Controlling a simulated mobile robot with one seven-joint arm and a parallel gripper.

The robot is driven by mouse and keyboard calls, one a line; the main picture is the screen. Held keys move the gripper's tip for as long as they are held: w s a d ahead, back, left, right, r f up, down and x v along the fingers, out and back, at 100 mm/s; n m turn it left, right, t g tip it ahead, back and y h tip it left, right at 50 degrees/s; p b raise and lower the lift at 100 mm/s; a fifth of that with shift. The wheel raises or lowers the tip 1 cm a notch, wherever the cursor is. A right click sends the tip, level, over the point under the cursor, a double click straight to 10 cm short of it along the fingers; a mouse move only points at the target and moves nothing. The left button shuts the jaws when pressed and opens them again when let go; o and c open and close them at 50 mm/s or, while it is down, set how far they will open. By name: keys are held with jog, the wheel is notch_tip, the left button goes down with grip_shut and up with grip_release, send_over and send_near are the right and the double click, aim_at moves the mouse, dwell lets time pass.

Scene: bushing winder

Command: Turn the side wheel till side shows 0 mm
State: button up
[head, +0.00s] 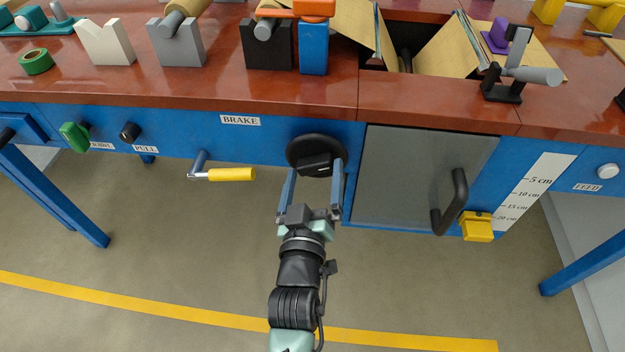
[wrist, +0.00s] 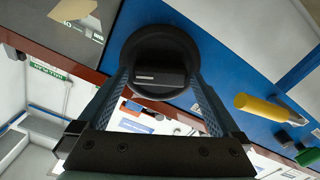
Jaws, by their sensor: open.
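A black round knob (head: 310,146) with a raised bar grip sits on the blue front panel, and also shows in the wrist view (wrist: 160,45). No label naming it as the side wheel is readable, and I see no readout showing side in mm. My gripper (head: 315,170) is open in front of the knob, with one finger on each side of the bar. In the wrist view my gripper (wrist: 159,75) has its fingers reaching the knob's face around the bar. I cannot tell whether they touch it.
A yellow-handled crank (head: 231,174) is left of the knob, below the BRAKE label (head: 240,120). A grey door (head: 415,175) with a black handle (head: 451,203) is to the right. Beyond it are a cm scale (head: 525,193) and a yellow block (head: 478,228). The floor in front is clear.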

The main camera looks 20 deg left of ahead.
jog(key=p+v, duration=0.1)
jog(key=v, duration=1.2)
jog(key=shift+p, duration=0.3)
jog(key=w+d+r+m+t+h, duration=0.1)
jog(key=w+d+r+m+t, duration=0.15)
jog(key=r, duration=0.75)
jog(key=w+d+r+m+t+h, duration=0.15)
jog(key=w+r, duration=0.25)
jog(key=r, duration=0.6)
jog(key=w+d+r+m+t+h, duration=0.1)
jog(key=w+d+r+t, duration=0.15)
jog(key=r, duration=0.85)
jog(key=s+d+r+m+t+h, duration=0.1)
jog(key=s+d+r, duration=0.15)
jog(key=r, duration=0.45)
jog(key=s+d+r+m+t, duration=0.1)
jog(key=s+r, duration=0.2)
jog(key=r, duration=0.5)
jog(key=s+d+r+m+t+h, duration=0.1)
jog(key=s+d+r+t, duration=0.15)
jog(key=r, duration=0.45)
notch_tip(320, 180, up, 22)
jog(key=g+p, duration=0.1)
jog(key=p, duration=2.2)
jog(key=shift+w+a, duration=0.2)
jog(key=shift+a, duration=0.05)
jog(key=shift+y, duration=0.25)
